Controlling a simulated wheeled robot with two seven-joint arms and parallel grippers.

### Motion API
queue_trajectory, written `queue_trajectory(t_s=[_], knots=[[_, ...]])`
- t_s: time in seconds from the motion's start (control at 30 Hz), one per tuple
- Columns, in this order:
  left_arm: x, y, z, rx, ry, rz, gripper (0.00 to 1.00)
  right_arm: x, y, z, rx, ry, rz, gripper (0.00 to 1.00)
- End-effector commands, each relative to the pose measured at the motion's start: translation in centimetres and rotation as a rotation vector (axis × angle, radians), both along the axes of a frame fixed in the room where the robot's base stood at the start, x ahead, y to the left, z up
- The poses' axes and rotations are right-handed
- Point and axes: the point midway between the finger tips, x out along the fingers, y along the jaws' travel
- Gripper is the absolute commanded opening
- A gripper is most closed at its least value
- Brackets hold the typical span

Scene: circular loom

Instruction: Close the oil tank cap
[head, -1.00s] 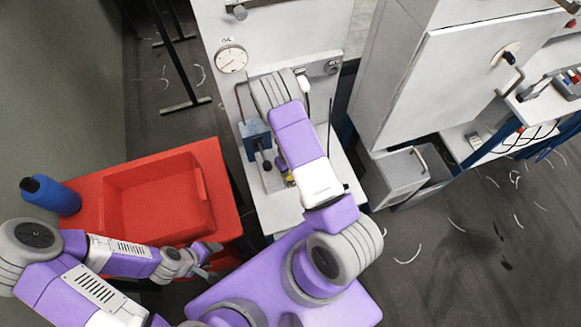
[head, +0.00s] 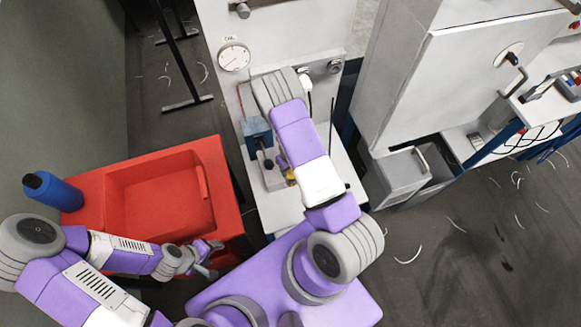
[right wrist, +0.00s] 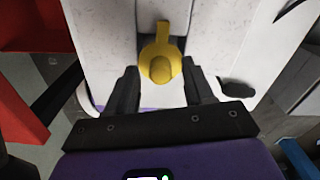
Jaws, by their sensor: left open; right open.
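A yellow part with a round knob and a short flat tab, which looks like the oil tank cap (right wrist: 162,66), shows in the right wrist view against a pale machine surface. A bit of yellow also shows in the head view (head: 290,175), mostly hidden by my right arm. My right gripper (right wrist: 158,80) is open, with one dark finger on each side of the yellow part and visible gaps between. I cannot tell whether the cap is seated. My left gripper (head: 207,262) is open and empty beside the red cart's near right corner.
The red cart (head: 88,198) with a tray recess stands at left, with a blue bottle (head: 55,192) on its corner. A blue and grey device (head: 257,135) stands on the machine left of my right arm. A grey cabinet (head: 420,95) is at right.

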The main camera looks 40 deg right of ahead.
Motion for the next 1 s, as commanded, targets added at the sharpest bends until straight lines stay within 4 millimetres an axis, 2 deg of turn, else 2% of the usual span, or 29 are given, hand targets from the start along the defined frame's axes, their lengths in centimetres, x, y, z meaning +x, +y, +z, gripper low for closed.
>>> queue_trajectory(t_s=[0.3, 0.5, 1.0], knots=[[0.0, 0.0, 1.7, 0.000, 0.000, 0.000, 0.63, 0.1, 0.0, 5.0, -0.001, -0.004, 0.003, 0.52], [0.0, 0.0, 2.3, 0.000, 0.000, 0.000, 0.63, 0.1, 0.0, 7.2, -0.001, -0.003, 0.001, 0.52], [0.0, 0.0, 2.3, 0.000, 0.000, 0.000, 0.63, 0.1, 0.0, 7.5, 0.000, -0.001, -0.001, 0.52]])
